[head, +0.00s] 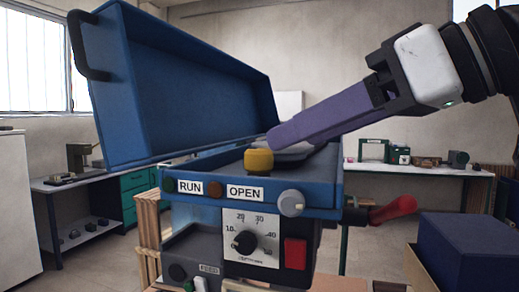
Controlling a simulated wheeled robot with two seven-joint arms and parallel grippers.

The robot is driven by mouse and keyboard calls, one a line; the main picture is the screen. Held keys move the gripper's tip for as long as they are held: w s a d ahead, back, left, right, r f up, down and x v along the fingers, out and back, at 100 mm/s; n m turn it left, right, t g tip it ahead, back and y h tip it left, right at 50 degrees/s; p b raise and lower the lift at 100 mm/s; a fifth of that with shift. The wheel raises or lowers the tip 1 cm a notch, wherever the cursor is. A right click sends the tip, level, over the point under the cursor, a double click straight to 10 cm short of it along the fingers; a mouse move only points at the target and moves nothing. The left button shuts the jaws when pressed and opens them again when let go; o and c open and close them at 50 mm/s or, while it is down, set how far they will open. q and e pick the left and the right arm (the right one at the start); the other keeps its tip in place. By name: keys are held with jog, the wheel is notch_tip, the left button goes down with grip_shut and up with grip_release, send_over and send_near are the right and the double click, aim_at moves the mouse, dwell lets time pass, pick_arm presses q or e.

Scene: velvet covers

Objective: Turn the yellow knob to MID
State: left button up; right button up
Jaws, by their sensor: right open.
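The yellow knob (259,161) stands upright on the blue top of a machine (330,196), near its front edge. My right gripper (276,143) reaches in from the upper right with long purple fingers. Its tips are just above and right of the knob; I cannot tell whether they touch it. The jaws are open, seen almost edge-on. No mark reading MID shows, and the knob's pointer cannot be made out. My left gripper is not in view.
A raised blue lid (180,85) stands behind the knob on the left. The front has RUN and OPEN labels, a grey knob (291,203), a black dial (245,242) and a red switch (295,254). A red handle (393,209) sticks out right. A blue box (470,250) stands lower right.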

aim_at(260, 149)
jog(key=p+x, duration=0.1)
jog(key=x, duration=0.7)
jog(key=shift+w+a+f, duration=0.15)
jog(key=shift+w+a, duration=0.05)
jog(key=shift+a, duration=0.1)
jog(key=c, duration=1.1)
jog(key=n+g+y, duration=0.2)
jog(key=n+g, duration=0.1)
jog(key=shift+y, duration=0.3)
jog(key=shift+n+g+y, duration=0.5)
jog(key=shift+n+g, duration=1.4)
jog(key=shift+g, duration=0.1)
jog(key=o, duration=1.1)
